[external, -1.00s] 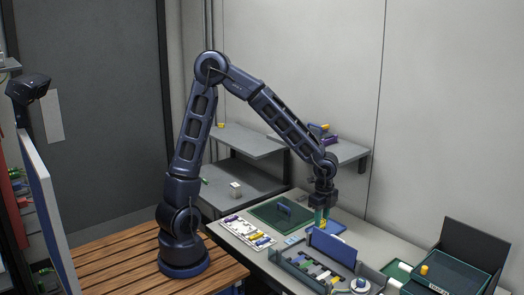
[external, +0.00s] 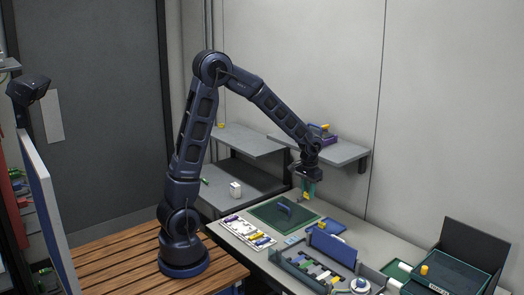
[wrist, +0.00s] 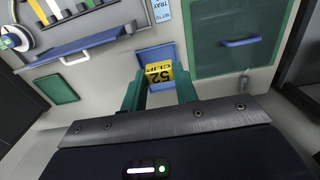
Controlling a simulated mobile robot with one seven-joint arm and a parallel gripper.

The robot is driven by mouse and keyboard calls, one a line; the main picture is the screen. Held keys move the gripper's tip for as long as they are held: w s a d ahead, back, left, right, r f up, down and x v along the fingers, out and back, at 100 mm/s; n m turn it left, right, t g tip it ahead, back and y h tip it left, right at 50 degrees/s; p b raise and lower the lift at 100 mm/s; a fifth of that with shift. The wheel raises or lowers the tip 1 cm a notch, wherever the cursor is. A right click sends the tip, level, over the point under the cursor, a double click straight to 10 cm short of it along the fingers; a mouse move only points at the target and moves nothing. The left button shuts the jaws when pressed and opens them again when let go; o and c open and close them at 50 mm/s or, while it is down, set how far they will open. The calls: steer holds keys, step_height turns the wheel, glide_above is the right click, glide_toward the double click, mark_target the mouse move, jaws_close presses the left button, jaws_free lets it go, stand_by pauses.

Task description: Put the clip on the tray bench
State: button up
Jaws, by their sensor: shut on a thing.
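My gripper (external: 307,190) has green fingers, which also show in the wrist view (wrist: 160,88). It is shut on a yellow clip (wrist: 160,73) with black "52" and "CLIP" markings. The clip also shows at the fingertips in the external view (external: 306,197), held in the air above the bench (external: 370,243). A small blue tray (external: 330,226) lies on the bench below and to the right of the clip. In the wrist view the clip covers part of this blue tray (wrist: 146,53). I cannot tell which spot is named tray bench.
A green mat (external: 268,213) with a blue upright handle lies left of the blue tray. A white board with coloured pieces (external: 248,233) is farther left. A grey holder with a blue panel (external: 324,243) stands in front. Wall shelves (external: 338,150) are behind my gripper.

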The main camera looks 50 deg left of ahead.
mark_target(299, 230)
steer(key=shift+a+f, duration=0.1)
steer(key=shift+f, duration=0.35)
step_height(299, 230, down, 19)
steer(key=shift+f, duration=0.1)
stand_by(0.4)
steer(key=o, duration=1)
